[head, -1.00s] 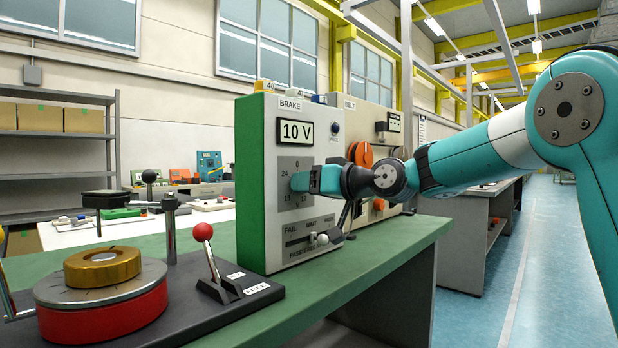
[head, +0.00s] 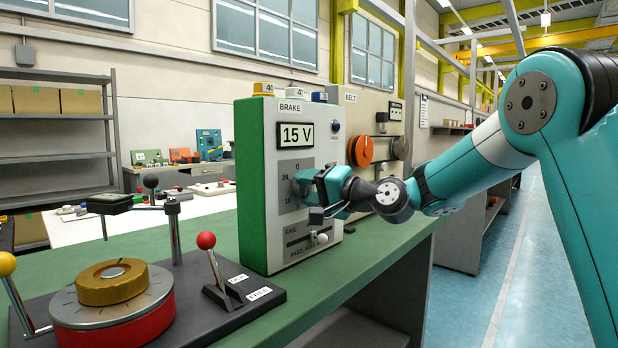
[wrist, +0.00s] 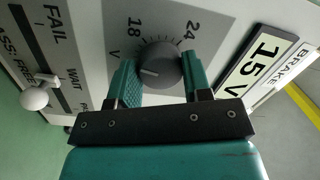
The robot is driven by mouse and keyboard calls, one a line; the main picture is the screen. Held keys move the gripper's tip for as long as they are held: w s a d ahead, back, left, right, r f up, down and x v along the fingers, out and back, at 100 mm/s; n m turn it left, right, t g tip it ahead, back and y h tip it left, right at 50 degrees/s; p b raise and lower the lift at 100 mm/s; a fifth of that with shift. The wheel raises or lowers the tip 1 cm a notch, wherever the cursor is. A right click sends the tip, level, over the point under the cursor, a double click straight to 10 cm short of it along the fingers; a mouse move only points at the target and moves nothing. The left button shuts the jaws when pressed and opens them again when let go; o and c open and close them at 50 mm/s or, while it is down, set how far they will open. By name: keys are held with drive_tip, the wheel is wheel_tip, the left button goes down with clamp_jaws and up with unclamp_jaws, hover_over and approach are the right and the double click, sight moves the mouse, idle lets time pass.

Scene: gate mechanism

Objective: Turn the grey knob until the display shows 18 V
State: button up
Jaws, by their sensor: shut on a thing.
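The grey knob (wrist: 160,66) shows in the wrist view on the front of the BRAKE box (head: 254,190), with a dial scale marked 18 and 24 beside it. My gripper (wrist: 158,76) is shut on the knob, one teal finger on each side of it. In the head view my gripper (head: 306,186) covers the knob and much of the scale. The display (head: 295,135) above it reads 15 V, and the same display (wrist: 263,62) shows in the wrist view.
A slider with a pale knob (head: 321,238) sits below on the same box. A red-knobbed lever (head: 206,241) and a turntable with a brass top (head: 112,282) stand at the left. The BELT box with an orange disc (head: 360,152) stands behind.

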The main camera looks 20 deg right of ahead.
drive_tip(key=m+p, duration=0.2)
drive_tip(key=m, duration=0.1)
drive_tip(key=shift+r+m+p, duration=0.15)
drive_tip(key=shift+m+p, duration=0.15)
drive_tip(key=shift+p, duration=0.1)
drive_tip(key=shift+m+t+p, duration=0.3)
drive_tip(key=shift+m+p, duration=0.8)
drive_tip(key=shift+m, duration=0.5)
drive_tip(key=o, duration=0.9)
drive_tip(key=shift+s, duration=0.1)
